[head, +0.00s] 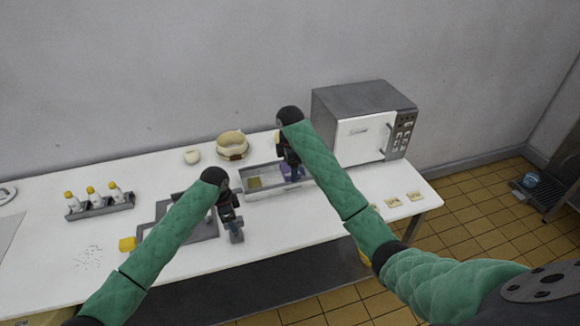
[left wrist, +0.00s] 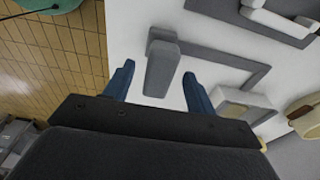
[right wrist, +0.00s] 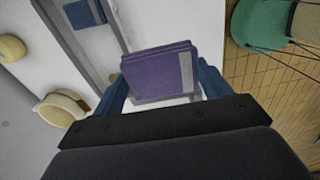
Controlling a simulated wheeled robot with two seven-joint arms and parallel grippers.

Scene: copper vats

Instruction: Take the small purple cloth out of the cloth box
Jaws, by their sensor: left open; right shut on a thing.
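The small purple cloth (right wrist: 158,76), folded flat with a pale grey stripe, is between the fingers of my right gripper (right wrist: 164,84), which is shut on it. In the head view the purple cloth (head: 291,173) shows under the right gripper at the right end of the cloth box, partly hidden. The cloth box (head: 272,193) is a shallow, pale grey open tray with a yellowish piece at its left. In the right wrist view the cloth overlaps the box edge; its exact height is unclear. My left gripper (left wrist: 158,88) is open and empty above a grey block-like part.
A microwave (head: 362,135) stands right of the box. A cream bowl (head: 232,145) and a white round thing (head: 192,156) are behind it. Small yellowish pieces (head: 393,202) lie at the right edge.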

